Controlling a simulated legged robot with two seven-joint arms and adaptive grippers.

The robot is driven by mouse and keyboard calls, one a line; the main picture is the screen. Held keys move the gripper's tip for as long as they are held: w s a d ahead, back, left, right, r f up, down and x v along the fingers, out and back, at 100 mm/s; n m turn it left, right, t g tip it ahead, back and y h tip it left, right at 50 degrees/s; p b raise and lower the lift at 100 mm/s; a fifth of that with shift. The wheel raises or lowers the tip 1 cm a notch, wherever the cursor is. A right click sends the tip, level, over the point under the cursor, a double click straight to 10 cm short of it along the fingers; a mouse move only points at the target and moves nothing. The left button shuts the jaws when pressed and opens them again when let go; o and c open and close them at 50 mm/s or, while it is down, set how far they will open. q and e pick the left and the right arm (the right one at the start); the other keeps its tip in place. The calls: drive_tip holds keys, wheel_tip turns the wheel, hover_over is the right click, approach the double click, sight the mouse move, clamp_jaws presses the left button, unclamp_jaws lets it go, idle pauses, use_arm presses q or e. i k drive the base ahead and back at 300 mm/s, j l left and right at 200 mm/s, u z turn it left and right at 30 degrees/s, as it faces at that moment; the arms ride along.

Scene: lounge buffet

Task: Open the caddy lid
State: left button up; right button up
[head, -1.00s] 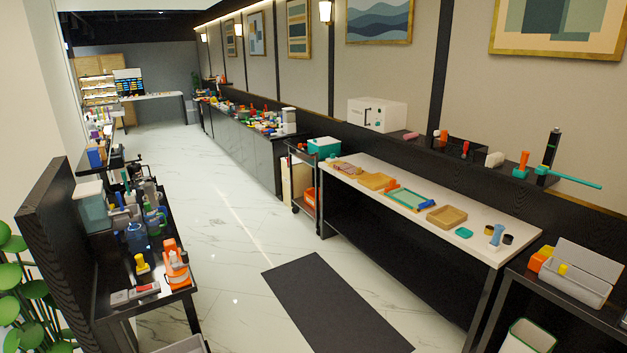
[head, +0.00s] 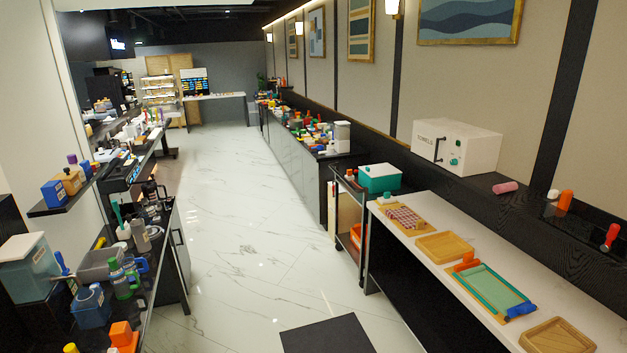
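No container in view is clearly marked as the caddy. A teal box (head: 379,184) with a white lid (head: 379,170) stands on the cart at the near end of the back counter; its lid looks shut. A grey bin-like container (head: 101,264) sits on the left counter, too small and crowded to tell whether it has a lid. Neither of my grippers is in view.
A marble-floored aisle (head: 235,220) runs clear ahead, with a dark mat (head: 327,335) at the bottom. A cluttered counter (head: 150,290) lines the left.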

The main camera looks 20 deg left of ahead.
sight(67, 174)
drive_tip(key=i+j+u, duration=0.2)
drive_tip(key=i+u, duration=0.2)
drive_tip(key=i, duration=0.25)
drive_tip(key=i+u, duration=0.4)
drive_tip(key=i, duration=0.25)
drive_tip(key=i+l+u, duration=0.4)
drive_tip(key=i, duration=0.25)
drive_tip(key=j, duration=0.1)
